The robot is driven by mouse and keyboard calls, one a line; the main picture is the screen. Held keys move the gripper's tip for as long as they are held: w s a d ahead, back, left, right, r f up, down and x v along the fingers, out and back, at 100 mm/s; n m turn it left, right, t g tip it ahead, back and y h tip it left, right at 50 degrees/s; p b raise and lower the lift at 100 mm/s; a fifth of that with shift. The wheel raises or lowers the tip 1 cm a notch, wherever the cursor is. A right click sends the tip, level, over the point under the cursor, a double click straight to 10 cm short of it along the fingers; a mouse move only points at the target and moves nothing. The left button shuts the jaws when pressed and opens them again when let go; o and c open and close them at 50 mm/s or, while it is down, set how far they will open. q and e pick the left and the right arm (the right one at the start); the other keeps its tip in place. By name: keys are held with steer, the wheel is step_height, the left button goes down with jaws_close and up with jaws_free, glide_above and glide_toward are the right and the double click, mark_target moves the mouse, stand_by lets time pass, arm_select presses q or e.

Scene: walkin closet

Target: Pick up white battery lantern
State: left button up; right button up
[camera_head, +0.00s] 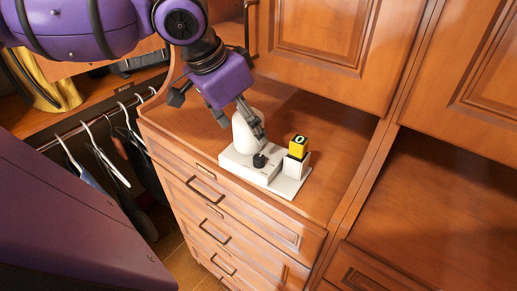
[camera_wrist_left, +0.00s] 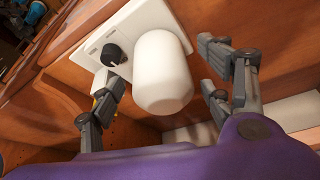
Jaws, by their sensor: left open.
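The white battery lantern (camera_head: 242,134), a smooth white rounded body, stands upright at the back left of a white base on the cabinet top. In the left wrist view the lantern (camera_wrist_left: 163,76) fills the middle, in front of the white panel. My left gripper (camera_head: 238,120) reaches down over it and partly hides it. In the wrist view my left gripper (camera_wrist_left: 162,82) is open, with one finger on each side of the lantern and a gap showing on the right. Contact on the left is unclear. My right gripper is out of view.
The white base (camera_head: 250,167) carries a black knob (camera_head: 260,160). A yellow and black block (camera_head: 298,146) sits in a small white holder at its right. Cabinet doors (camera_head: 325,45) rise behind. Bare cabinet top (camera_head: 335,160) lies to the right. Hangers (camera_head: 105,155) hang at the left.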

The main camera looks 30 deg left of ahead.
mark_target(266, 147)
arm_select(q)
steer(key=x, duration=0.2)
steer(key=shift+f+b, duration=0.3)
steer(key=shift+w+f, duration=0.2)
steer(key=shift+f, duration=0.05)
steer(key=shift+r, duration=0.1)
steer(key=c, duration=1.7)
steer(key=shift+o, duration=0.2)
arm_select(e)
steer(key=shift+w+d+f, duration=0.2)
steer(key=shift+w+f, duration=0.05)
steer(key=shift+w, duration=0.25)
arm_select(q)
steer(key=shift+r, duration=0.1)
